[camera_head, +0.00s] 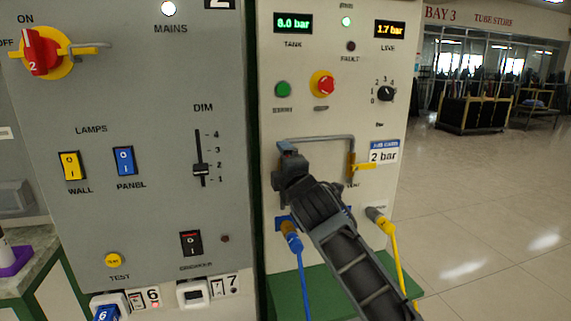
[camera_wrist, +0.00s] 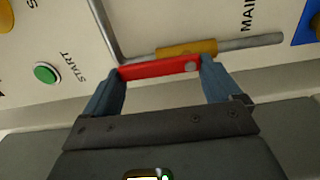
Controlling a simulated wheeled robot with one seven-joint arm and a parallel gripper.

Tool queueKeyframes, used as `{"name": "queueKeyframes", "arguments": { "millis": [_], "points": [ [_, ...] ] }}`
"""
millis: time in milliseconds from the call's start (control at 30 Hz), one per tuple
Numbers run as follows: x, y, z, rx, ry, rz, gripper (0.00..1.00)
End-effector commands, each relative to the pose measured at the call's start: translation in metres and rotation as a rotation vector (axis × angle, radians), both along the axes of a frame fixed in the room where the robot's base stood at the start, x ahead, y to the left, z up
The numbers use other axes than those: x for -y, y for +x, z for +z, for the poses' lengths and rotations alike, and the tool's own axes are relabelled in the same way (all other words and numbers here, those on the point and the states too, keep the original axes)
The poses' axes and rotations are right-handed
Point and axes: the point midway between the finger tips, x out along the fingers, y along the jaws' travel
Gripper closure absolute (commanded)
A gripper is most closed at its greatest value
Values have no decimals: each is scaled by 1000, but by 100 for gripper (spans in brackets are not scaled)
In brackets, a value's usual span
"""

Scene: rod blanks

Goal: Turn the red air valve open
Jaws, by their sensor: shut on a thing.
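The red air valve shows in the wrist view as a red lever (camera_wrist: 155,68) in front of a yellow-orange valve body (camera_wrist: 187,49) on a grey pipe (camera_wrist: 245,42). The lever lies nearly along the pipe in this view. My gripper (camera_wrist: 160,76) has its two blue-grey fingers at opposite ends of the lever and is shut on it. In the head view my gripper (camera_head: 287,150) is against the pneumatic panel (camera_head: 330,120), at the left end of the pipe. It hides the red lever there.
A second valve with a yellow lever (camera_head: 362,167) sits on the pipe's right end, beside a 2 bar card (camera_head: 384,156). Blue (camera_head: 303,275) and yellow (camera_head: 397,265) hoses hang below. The grey electrical panel (camera_head: 150,120) stands left. Open floor (camera_head: 480,200) lies right.

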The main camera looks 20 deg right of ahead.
Motion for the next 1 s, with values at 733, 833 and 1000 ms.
{"name": "queueKeyframes", "arguments": {
  "millis": [733,833,1000],
  "points": [
    [-2,0,-1,-2,-33,1,0],
    [-2,0,-1,-1,-32,1,0],
    [-2,-6,-2,-1,-30,1,0]
  ]
}}
